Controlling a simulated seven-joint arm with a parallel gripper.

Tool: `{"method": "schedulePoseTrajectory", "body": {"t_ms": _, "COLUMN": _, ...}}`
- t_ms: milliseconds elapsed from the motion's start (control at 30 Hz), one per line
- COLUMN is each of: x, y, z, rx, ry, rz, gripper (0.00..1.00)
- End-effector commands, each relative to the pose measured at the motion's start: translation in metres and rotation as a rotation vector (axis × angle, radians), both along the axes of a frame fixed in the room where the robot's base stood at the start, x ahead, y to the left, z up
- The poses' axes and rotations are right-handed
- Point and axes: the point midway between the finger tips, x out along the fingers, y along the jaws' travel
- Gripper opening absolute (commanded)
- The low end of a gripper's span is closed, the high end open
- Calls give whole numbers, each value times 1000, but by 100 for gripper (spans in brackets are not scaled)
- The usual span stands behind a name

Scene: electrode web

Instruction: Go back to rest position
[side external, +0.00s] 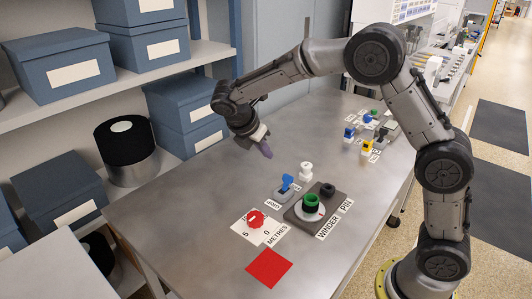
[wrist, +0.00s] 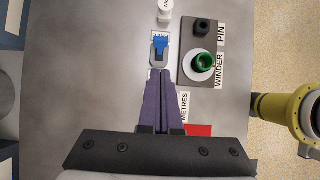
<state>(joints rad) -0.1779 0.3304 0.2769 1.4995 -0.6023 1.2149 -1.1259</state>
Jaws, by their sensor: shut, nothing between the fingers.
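My gripper (side external: 266,151) is shut and empty, its purple fingers pointing down over the table's left part. In the wrist view the fingers (wrist: 161,74) lie together, with the tips appearing just below a blue lever switch (wrist: 160,44). The blue lever switch (side external: 287,183) stands on a grey base on the table, apart from my gripper in the side view. The red dial on its white card is hidden behind my fingers in the wrist view.
The metal table (side external: 180,215) bears a red dial (side external: 255,218), a red square (side external: 269,268), a winder with a green ring (side external: 311,202), a black pin (side external: 327,189) and a white knob (side external: 306,170). Small coloured devices (side external: 367,146) stand further back. Shelves with blue boxes (side external: 65,65) line the left.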

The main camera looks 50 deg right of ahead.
Motion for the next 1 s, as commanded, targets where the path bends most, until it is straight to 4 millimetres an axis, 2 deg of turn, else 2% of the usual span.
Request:
{"method": "schedulePoseTrajectory", "body": {"t_ms": 167, "x": 0, "y": -3, "z": 7, "rx": 3, "ry": -17, "rz": -8, "gripper": 0}}
{"method": "schedulePoseTrajectory", "body": {"t_ms": 267, "x": -3, "y": -10, "z": 35, "rx": 13, "ry": -78, "rz": -21, "gripper": 0}}
{"method": "schedulePoseTrajectory", "body": {"t_ms": 367, "x": -23, "y": -18, "z": 70, "rx": 38, "ry": -147, "rz": -47, "gripper": 0}}
{"method": "schedulePoseTrajectory", "body": {"t_ms": 500, "x": -70, "y": -24, "z": 109, "rx": 116, "ry": -269, "rz": -131, "gripper": 0}}
{"method": "schedulePoseTrajectory", "body": {"t_ms": 667, "x": -129, "y": -22, "z": 132, "rx": 239, "ry": -430, "rz": -293, "gripper": 0}}
{"method": "schedulePoseTrajectory", "body": {"t_ms": 833, "x": -193, "y": -11, "z": 135, "rx": 402, "ry": -604, "rz": -522, "gripper": 0}}
{"method": "schedulePoseTrajectory", "body": {"t_ms": 1000, "x": -245, "y": 6, "z": 118, "rx": 580, "ry": -742, "rz": -790, "gripper": 0}}
